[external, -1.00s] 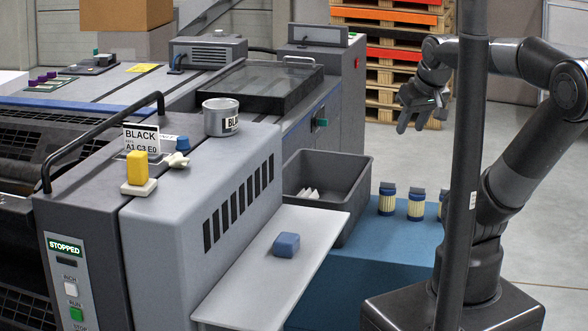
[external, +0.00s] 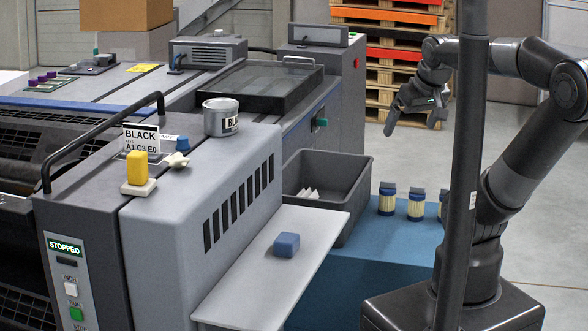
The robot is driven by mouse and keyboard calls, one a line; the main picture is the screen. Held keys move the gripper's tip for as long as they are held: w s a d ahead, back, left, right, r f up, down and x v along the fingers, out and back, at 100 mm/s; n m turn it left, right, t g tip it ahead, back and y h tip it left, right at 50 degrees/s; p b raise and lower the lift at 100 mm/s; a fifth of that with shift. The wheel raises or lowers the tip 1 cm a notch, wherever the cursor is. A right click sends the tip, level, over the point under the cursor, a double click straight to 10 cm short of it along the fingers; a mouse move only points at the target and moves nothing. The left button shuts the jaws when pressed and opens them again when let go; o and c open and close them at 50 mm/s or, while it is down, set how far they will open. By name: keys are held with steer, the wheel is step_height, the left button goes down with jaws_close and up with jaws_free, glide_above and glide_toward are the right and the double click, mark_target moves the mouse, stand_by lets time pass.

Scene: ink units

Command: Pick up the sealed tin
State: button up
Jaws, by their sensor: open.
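A grey tin (external: 221,118) with a white label, partly legible as "BL", stands upright on top of the grey press housing. Its top looks recessed, and I cannot tell whether it is sealed. My gripper (external: 412,122) hangs at the upper right, in front of the pallets and well away from the tin. Its fingers are spread and nothing is between them.
A "BLACK" card (external: 141,138), a yellow block (external: 138,168) and a blue-topped piece (external: 182,144) sit near the tin. A handrail (external: 105,138) rises left. A grey bin (external: 328,180) and several jars (external: 387,200) stand on the blue surface (external: 360,270). A blue block (external: 286,244) lies on the shelf (external: 250,285).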

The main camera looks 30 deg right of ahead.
steer(key=shift+w+r, duration=0.1)
steer(key=w+a+r, duration=0.3)
steer(key=w+r, duration=0.3)
steer(key=w, duration=0.4)
steer(key=g, duration=0.1)
glide_toward(221, 105)
steer(key=x, duration=0.3)
steer(key=shift+a+m, duration=0.2)
steer(key=shift+m, duration=0.2)
steer(key=x, duration=0.5)
steer(key=shift+w+d+f, duration=0.1)
steer(key=shift+f, duration=0.05)
steer(key=x, duration=0.5)
steer(key=shift+w+d, duration=0.2)
steer(key=shift+d, duration=0.15)
steer(key=c, duration=1.2)
